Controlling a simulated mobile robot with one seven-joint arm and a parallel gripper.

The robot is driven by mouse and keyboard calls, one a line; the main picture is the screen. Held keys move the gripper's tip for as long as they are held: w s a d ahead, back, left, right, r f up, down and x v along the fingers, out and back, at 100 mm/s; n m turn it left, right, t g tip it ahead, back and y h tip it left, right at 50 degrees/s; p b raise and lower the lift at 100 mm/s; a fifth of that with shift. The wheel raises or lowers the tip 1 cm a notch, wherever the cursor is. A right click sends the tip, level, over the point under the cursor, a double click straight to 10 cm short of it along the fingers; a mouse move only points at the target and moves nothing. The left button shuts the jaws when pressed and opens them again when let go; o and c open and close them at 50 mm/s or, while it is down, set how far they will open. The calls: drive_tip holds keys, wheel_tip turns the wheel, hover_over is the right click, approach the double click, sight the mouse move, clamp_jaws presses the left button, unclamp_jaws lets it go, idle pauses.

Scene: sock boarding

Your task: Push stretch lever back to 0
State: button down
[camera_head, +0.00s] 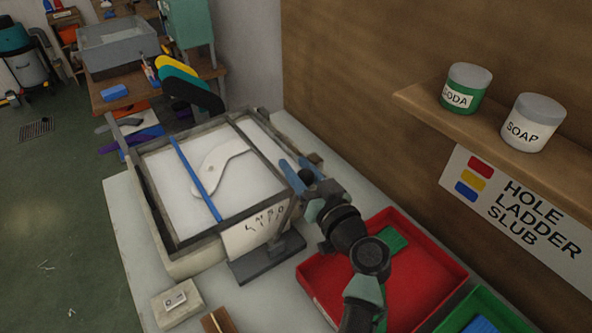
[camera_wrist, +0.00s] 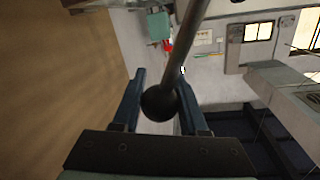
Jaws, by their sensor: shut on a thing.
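The stretch lever (camera_head: 284,216) is a grey rod with a black ball knob (camera_head: 306,177), rising from a dark base block (camera_head: 266,261) at the frame's front right corner. A white scale plate (camera_head: 258,236) marked L, M, S and 0 stands beside it; the rod is near its right, 0 end, but I cannot tell its exact mark. My gripper (camera_head: 298,172) is shut on the knob. In the wrist view the knob (camera_wrist: 159,103) sits between the blue fingers of my gripper (camera_wrist: 160,95), with the rod (camera_wrist: 182,45) running up and away.
The boarding frame (camera_head: 153,196) holds a white sock-shaped form (camera_head: 213,165) under a blue bar (camera_head: 194,178). A red tray (camera_head: 431,285) with a green block (camera_head: 393,241) lies right of the base. A shelf (camera_head: 420,107) with soda and soap jars overhangs the right side.

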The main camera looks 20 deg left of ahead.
drive_tip(key=shift+c, duration=2.2)
unclamp_jaws()
drive_tip(key=shift+w+d+f, duration=0.1)
drive_tip(key=shift+f, duration=0.1)
drive_tip(key=b+v, duration=0.1)
drive_tip(key=v, duration=1.2)
drive_tip(key=shift+b, duration=0.35)
drive_tip(key=shift+r, duration=0.15)
